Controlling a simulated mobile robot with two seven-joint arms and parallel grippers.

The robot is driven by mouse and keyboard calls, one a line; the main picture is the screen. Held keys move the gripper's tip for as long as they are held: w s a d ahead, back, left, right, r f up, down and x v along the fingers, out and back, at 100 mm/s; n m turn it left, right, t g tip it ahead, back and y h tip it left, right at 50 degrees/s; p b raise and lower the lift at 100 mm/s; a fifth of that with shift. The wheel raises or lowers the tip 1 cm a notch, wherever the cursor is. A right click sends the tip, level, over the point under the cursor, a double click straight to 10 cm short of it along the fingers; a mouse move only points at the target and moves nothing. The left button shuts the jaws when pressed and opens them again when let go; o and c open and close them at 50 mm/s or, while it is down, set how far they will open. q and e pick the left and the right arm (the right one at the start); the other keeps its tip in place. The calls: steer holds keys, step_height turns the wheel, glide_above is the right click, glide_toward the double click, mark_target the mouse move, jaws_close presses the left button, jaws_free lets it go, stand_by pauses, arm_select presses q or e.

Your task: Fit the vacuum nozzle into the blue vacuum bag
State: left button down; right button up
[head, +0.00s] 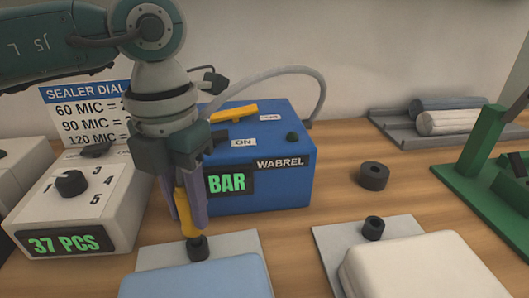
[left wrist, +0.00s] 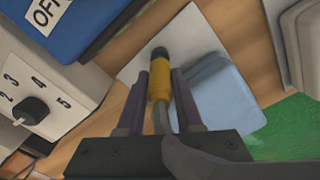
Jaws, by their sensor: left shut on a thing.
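My left gripper (head: 187,218) points down and is shut on the yellow vacuum nozzle (head: 187,212), which also shows between the fingers in the left wrist view (left wrist: 158,86). The light blue vacuum bag (head: 195,283) lies at the front, with a pale flap (head: 244,244) behind it. A black port (head: 198,249) stands on that flap. The nozzle's lower end meets the port in both views; I cannot tell how deep it sits. The blue bag shows right of the nozzle in the left wrist view (left wrist: 228,95). My right gripper is not in view.
A blue vacuum unit (head: 265,185) with a grey hose stands behind the gripper. A white dial box (head: 85,205) is at left. A cream bag (head: 415,270) with its own black port (head: 373,228), a loose black ring (head: 374,176) and a green frame (head: 490,190) are at right.

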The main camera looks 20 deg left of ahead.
arm_select(q)
steer(key=shift+f+b, duration=1.05)
steer(key=shift+f, duration=0.2)
stand_by(0.4)
steer(key=c, duration=0.5)
jaws_free()
